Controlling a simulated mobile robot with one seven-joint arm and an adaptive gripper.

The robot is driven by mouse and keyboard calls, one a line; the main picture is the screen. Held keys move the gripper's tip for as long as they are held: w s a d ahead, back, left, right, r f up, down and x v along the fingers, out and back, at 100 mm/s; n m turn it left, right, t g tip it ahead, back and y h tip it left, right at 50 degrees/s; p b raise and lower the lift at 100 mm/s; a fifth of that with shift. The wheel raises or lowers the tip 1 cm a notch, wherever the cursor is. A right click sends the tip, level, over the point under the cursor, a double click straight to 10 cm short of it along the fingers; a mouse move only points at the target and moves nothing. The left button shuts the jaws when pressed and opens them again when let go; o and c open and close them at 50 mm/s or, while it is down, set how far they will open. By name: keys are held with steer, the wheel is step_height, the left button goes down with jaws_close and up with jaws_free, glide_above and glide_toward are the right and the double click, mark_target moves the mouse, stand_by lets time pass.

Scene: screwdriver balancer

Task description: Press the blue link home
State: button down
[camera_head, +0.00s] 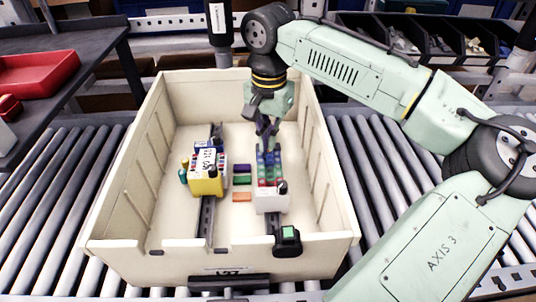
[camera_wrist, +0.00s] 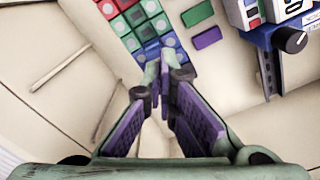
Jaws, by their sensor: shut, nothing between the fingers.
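A row of terminal blocks (camera_head: 262,182) stands in the crate, with blue, green and red sections and a white end block (camera_head: 271,200). In the wrist view, the blue section (camera_wrist: 152,47) lies just beyond my fingertips. A blue link cannot be clearly told apart from the blue blocks there. My gripper (camera_head: 266,140) points down over the far, blue end of the row. Its fingertips (camera_wrist: 163,72) are together and hold nothing. They are at or close above the blue blocks; contact cannot be told.
Loose purple (camera_head: 242,168), green (camera_head: 242,180) and orange (camera_head: 242,196) pieces lie left of the row. A yellow and white device (camera_head: 207,180) stands on the left rail. The cream crate (camera_head: 325,195) walls surround everything. Its floor is clear at the right.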

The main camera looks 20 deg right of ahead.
steer(key=shift+f, duration=0.55)
stand_by(0.4)
steer(key=shift+r, duration=0.1)
steer(key=shift+r+p, duration=2.1)
steer(key=shift+r, duration=0.35)
